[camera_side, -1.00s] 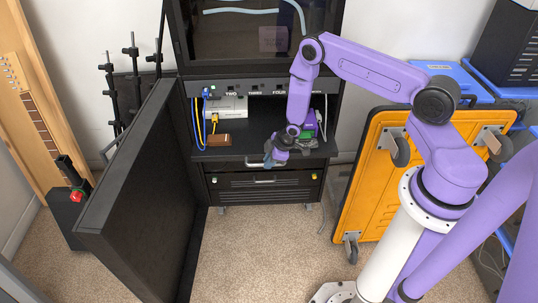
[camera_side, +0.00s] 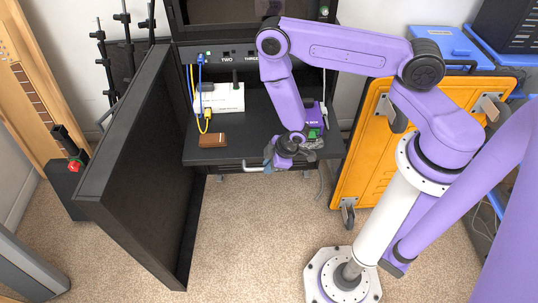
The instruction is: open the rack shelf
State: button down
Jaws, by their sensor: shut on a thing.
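The rack shelf (camera_side: 232,152) is a black flat tray in the open rack, and it stands out from the rack front. Its light bar handle (camera_side: 252,168) runs along the front edge. My gripper (camera_side: 272,160) is at the right part of this handle and is shut on it. The fingers are small and dark, so the exact contact is hard to see. A brown wallet-like block (camera_side: 212,140) lies on the shelf, with a white router box (camera_side: 222,97) behind it.
Blue and yellow cables (camera_side: 195,95) run to the router on the left. A purple box (camera_side: 313,118) sits on the shelf's right side. The black rack door (camera_side: 145,165) stands open on the left. An orange wheeled case (camera_side: 370,165) is to the right. Carpet in front is clear.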

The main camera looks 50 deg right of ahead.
jog(key=shift+s+a, duration=0.35)
jog(key=c, duration=1.1)
grip_release()
jog(key=v, duration=1.7)
jog(key=shift+r, duration=0.2)
jog(key=s+a+r+n+g, duration=0.1)
jog(key=s+a+r+g, duration=0.35)
jog(key=r, duration=0.75)
jog(key=s+d+r+n+h, duration=0.1)
jog(key=s+d+r, duration=0.3)
jog(key=s+r, duration=0.6)
jog(key=shift+s+d+r+n, duration=0.2)
jog(key=shift+s+d+n, duration=0.15)
jog(key=shift+n, duration=0.15)
